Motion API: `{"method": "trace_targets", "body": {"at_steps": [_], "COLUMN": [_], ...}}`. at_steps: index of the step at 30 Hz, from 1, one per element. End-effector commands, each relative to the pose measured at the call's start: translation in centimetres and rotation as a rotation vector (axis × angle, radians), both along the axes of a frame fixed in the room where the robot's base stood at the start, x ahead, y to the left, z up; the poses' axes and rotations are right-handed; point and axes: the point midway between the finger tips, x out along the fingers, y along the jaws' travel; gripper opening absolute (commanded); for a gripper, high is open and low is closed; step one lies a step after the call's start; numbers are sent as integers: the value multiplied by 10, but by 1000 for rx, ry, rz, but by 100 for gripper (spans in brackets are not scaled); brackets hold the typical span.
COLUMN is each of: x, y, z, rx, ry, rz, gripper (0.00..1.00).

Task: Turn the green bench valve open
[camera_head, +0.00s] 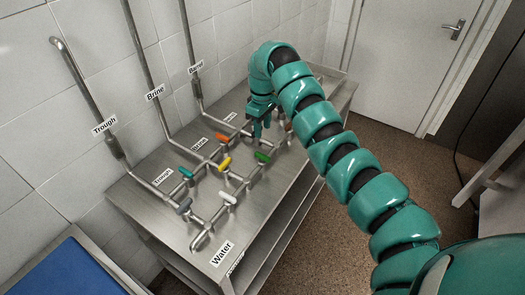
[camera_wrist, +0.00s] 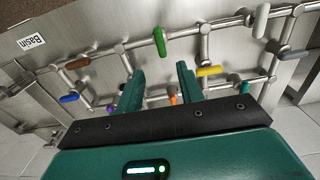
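The green valve handle (camera_head: 263,157) sits on the pipework towards the right of the steel bench (camera_head: 150,205). In the wrist view the green handle (camera_wrist: 159,41) stands just beyond the fingertips, roughly in line with the gap between them, its long axis close to upright in the picture. My gripper (camera_head: 260,129) hangs over the far part of the pipework, behind the green handle in the head view. In the wrist view my gripper (camera_wrist: 160,69) has its two fingers apart with nothing held. An orange handle (camera_wrist: 172,98) shows between the fingers, further down.
Other handles crowd the pipes: yellow (camera_head: 225,163), white (camera_head: 229,198), teal (camera_head: 186,172), grey (camera_head: 184,206) and orange (camera_head: 222,138); brown (camera_wrist: 77,64) and blue (camera_wrist: 69,98) also show. Upright pipes (camera_head: 85,80) stand along the tiled wall. Open floor (camera_head: 330,225) lies right of the bench.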

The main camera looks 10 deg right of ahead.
Motion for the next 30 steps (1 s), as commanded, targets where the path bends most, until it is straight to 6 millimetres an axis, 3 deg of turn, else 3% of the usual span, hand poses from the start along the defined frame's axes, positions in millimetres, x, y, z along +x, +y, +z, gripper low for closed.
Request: {"method": "trace_targets", "body": {"at_steps": [18, 24, 30], "x": [-1, -1, 0], "y": [2, 1, 1], "z": [-106, -121, -123], "rx": [1, -1, 0], "ry": [3, 1, -1], "rz": [2, 1, 1], "gripper": [37, 37, 37]}}
